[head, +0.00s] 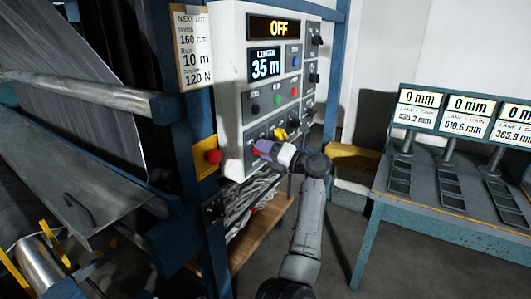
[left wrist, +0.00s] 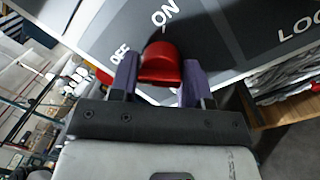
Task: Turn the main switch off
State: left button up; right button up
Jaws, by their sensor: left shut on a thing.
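The main switch is a red knob (left wrist: 161,62) on a dark plate with the words OFF, ON and a partly cut-off LOC. In the left wrist view the knob lies between the two purple fingers of my left gripper (left wrist: 160,80), which is shut on it. The knob's rounded end is towards the ON label; its exact turn is hard to tell. In the head view my left gripper (head: 266,148) is at the bottom of the white control panel (head: 230,65) and mostly hides the switch. My right gripper is not in view.
A yellow knob (head: 281,134) sits just above my left gripper. A red button on a yellow plate (head: 206,172) is to its left. A bench with lane displays (head: 417,109) stands at the right. Grey rolls are at the left.

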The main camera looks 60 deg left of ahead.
pick_arm(q)
jog(key=shift+w+f, duration=0.1)
jog(key=shift+f, duration=0.3)
jog(key=o, duration=0.8)
jog(key=shift+r, duration=0.15)
jog(key=shift+o, duration=0.3)
jog(key=shift+r, duration=0.1)
jog(key=p+v, duration=0.1)
jog(key=v, duration=1.2)
jog(key=shift+w+d, duration=0.15)
jog(key=shift+d, duration=0.2)
